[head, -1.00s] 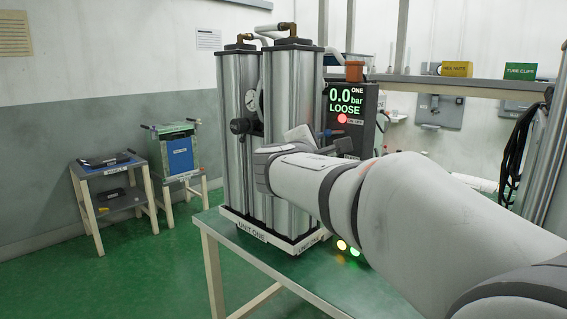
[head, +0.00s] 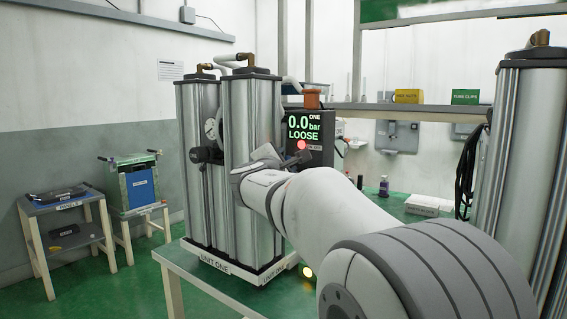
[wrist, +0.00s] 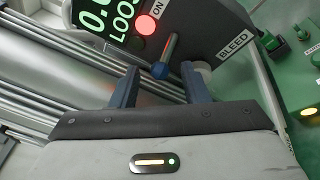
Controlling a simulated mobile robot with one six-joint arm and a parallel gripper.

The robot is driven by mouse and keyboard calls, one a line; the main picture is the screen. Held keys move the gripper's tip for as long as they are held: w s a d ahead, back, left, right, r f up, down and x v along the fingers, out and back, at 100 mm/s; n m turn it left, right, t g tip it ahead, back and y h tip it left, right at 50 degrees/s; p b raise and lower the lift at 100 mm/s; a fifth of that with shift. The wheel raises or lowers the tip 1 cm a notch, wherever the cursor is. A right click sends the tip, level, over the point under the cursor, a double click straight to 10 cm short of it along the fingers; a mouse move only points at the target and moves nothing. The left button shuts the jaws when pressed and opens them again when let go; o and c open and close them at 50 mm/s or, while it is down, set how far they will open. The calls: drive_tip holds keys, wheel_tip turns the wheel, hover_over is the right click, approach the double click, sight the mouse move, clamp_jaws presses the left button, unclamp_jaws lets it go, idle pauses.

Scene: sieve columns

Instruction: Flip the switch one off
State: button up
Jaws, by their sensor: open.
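The dark control panel (head: 309,128) of unit one reads "0.0 bar LOOSE" and "ONE" in green. Its switch shows in the wrist view as a small lever with a rounded blue tip (wrist: 160,70), beside a lit red lamp (wrist: 145,25) and a label reading "ON". My gripper (wrist: 159,75) is open, its two dark fingers reaching toward the panel. The lever lies between the fingertips in the picture; I cannot tell whether either finger touches it. In the head view my gripper (head: 268,156) is just below and left of the lamp, and the lever is hard to make out.
Unit one's metal columns (head: 249,165) stand close left of my arm on the green bench. A "BLEED" label (wrist: 234,48) and a pale round part lie right of the lever. Another column (head: 515,170) stands at the right. Small stands (head: 68,212) are at far left.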

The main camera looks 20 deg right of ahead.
drive_tip(key=shift+c, duration=0.2)
clamp_jaws()
